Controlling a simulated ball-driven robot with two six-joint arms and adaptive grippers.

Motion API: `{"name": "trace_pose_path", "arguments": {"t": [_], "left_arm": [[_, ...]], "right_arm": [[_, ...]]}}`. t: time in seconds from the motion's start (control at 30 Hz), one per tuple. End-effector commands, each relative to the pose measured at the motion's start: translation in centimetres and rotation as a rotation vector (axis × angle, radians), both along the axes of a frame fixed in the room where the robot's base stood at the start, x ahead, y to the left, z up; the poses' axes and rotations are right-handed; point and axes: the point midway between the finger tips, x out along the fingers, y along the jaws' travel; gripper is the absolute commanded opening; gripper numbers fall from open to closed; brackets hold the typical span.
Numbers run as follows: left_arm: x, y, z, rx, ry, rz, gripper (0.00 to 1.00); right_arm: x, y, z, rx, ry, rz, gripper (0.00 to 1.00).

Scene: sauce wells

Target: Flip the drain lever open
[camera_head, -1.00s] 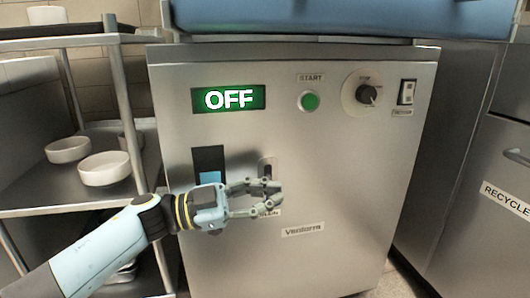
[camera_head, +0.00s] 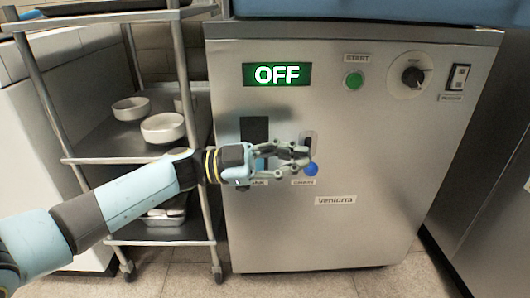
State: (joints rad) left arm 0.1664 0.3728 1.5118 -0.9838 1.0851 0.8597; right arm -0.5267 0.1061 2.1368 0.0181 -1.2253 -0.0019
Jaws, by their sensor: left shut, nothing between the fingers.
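The steel machine (camera_head: 400,215) faces me with a green OFF display (camera_head: 278,75). On its front is a pale upright slot, with a blue knob (camera_head: 311,169) at its lower end that looks like the drain lever's tip. The lever's shaft is mostly hidden by my fingers. My left gripper (camera_head: 304,158) is shut and empty, in front of the slot, its fingertips just above and left of the knob. I cannot tell if they touch it. A small label (camera_head: 303,183) below is too blurred to read surely. My right gripper is out of view.
A black panel (camera_head: 254,130) with a blue part sits left of the slot, partly behind my gripper. A green start button (camera_head: 354,81), a black dial (camera_head: 413,77) and a rocker switch (camera_head: 458,78) are above. A wire-post shelf with white bowls (camera_head: 163,128) stands left.

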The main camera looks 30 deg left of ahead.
Motion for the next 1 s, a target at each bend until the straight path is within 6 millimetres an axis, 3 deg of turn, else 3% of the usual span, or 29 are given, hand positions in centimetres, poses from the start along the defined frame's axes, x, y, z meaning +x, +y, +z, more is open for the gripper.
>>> {"name": "trace_pose_path", "arguments": {"t": [0.1, 0.33, 1.0], "left_arm": [[-1.3, 2.4, -0.3, 0.003, 0.003, 0.001, 0.0], [-2.9, 5.1, -0.7, 0.001, 0.0, 0.0, 0.0], [-3.3, 5.7, -0.9, -0.001, 0.001, 0.001, 0.0]], "right_arm": [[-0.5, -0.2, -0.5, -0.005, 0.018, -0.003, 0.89], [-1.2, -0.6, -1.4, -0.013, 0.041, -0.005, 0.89], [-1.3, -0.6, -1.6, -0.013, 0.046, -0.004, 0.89]]}}
